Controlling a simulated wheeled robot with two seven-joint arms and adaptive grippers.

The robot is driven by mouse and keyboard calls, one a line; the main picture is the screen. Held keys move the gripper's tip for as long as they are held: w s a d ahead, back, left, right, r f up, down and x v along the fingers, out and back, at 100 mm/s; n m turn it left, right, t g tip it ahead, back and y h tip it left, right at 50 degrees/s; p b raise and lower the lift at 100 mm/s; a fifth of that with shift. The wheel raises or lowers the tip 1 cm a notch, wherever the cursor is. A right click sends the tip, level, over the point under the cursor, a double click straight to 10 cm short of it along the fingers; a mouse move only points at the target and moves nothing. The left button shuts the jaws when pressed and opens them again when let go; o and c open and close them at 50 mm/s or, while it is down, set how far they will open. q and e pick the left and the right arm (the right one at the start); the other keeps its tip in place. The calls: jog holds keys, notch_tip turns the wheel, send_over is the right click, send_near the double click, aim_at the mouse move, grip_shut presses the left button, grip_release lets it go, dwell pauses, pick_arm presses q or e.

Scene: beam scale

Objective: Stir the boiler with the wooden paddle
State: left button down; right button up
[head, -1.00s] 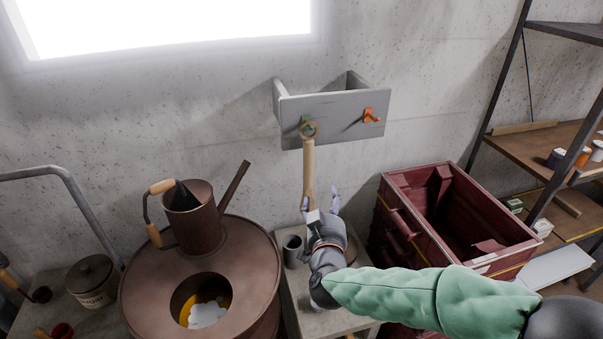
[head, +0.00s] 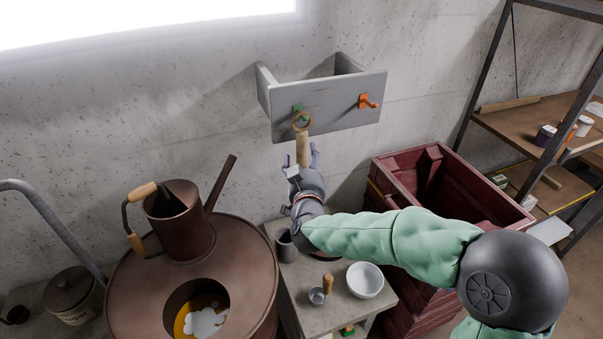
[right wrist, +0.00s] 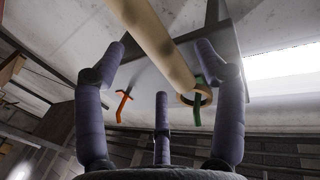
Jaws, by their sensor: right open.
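The wooden paddle (head: 302,150) hangs by a ring from the green hook (head: 297,110) on the front of a grey wall box. My right gripper (head: 301,163) is open at the paddle's handle, just below the ring. In the right wrist view the paddle (right wrist: 150,40) passes over and between the open fingers (right wrist: 160,85); I cannot tell whether they touch it. The brown boiler (head: 255,265) stands at the lower left. Its round opening shows yellow liquid with white foam (head: 205,322). My left gripper is not in view.
A watering-can-like vessel (head: 180,222) with a long spout stands on the boiler. An orange hook (head: 368,102) is right of the green one. A small table (head: 315,285) holds a white bowl (head: 365,280), a small cup and a grey mug. A dark red crate (head: 400,185) stands to the right.

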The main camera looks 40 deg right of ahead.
aim_at(305, 152)
jog(key=x, duration=0.4)
jog(key=shift+w+d+r, duration=0.1)
jog(key=shift+w+d, duration=0.05)
jog(key=shift+d, duration=0.15)
jog(key=shift+r, duration=0.1)
grip_shut()
